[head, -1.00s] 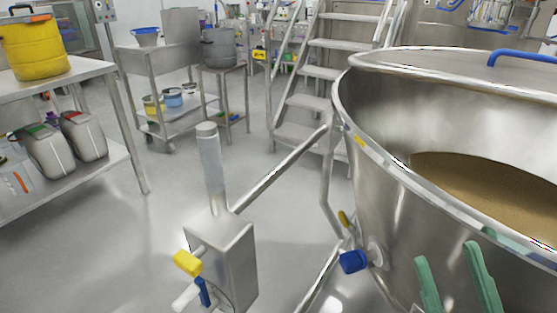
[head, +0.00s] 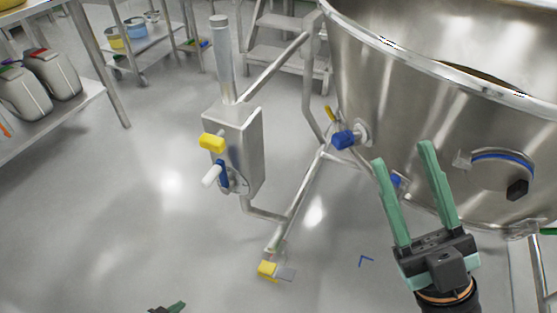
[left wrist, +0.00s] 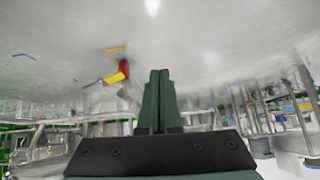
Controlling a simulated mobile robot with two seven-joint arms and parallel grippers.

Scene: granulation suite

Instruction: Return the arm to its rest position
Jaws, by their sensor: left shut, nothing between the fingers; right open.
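My left gripper (head: 178,306) shows only as a small dark and green piece at the bottom edge of the head view. In the left wrist view its two green fingers (left wrist: 160,75) are pressed together with nothing between them. My right gripper (head: 402,152) is open and empty at the right of the head view. Its green fingers point up the picture, in front of the large steel bowl (head: 350,75). From this view I cannot tell how far they are from the bowl. Most of my left arm is out of view.
A steel post box (head: 248,150) with a yellow-handled valve (head: 212,142) stands left of the bowl, joined to it by pipes. A yellow foot pedal (head: 267,269) is on the floor. A table with canisters (head: 52,72) stands at left. The floor (head: 110,220) at lower left is clear.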

